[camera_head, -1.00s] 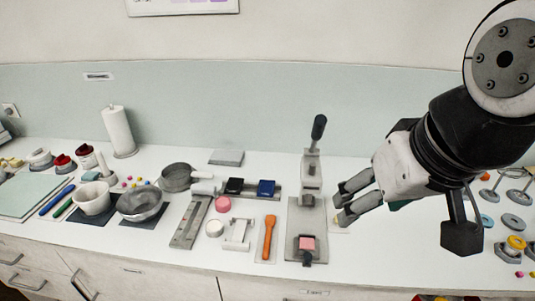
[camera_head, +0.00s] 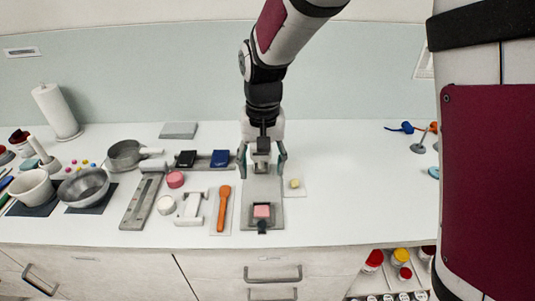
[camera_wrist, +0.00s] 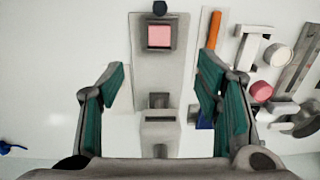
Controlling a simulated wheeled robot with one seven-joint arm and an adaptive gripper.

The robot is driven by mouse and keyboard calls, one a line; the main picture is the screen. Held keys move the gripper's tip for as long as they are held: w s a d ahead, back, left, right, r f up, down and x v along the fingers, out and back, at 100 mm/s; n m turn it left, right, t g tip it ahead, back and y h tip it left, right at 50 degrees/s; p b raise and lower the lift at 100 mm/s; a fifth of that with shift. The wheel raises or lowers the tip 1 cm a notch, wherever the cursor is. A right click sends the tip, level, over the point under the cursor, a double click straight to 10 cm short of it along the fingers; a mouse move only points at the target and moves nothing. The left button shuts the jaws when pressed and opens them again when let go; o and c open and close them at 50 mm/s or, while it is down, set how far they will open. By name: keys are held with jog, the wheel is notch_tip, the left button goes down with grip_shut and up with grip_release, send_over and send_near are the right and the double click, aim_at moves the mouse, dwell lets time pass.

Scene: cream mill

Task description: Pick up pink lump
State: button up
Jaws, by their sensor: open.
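A square pink lump (camera_head: 261,212) sits on the front of the grey press (camera_head: 262,190), near the counter's front edge. It also shows in the wrist view (camera_wrist: 159,36), top middle. A round pink piece (camera_head: 175,180) lies farther left; it shows at the right of the wrist view (camera_wrist: 261,91). My gripper (camera_head: 262,165) is open, pointing down, its fingers appearing on either side of the press's upright part. In the wrist view, my gripper (camera_wrist: 161,68) has nothing between its teal-padded fingers touching them. The press's lever is hidden behind my arm.
Left of the press lie an orange tool (camera_head: 224,205), a white stand (camera_head: 192,208) and a grey rail (camera_head: 142,202). A small yellow lump (camera_head: 294,183) lies on a pale sheet just right of it.

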notch_tip(320, 180, down, 2)
send_over(262, 208)
notch_tip(262, 208, down, 8)
jog(key=shift+r, duration=0.15)
jog(key=shift+f+p, duration=0.7)
jog(key=shift+f, duration=2.4)
jog(key=shift+c, duration=0.3)
jog(key=c, duration=1.1)
jog(key=shift+o, duration=0.2)
jog(key=shift+r, duration=0.1)
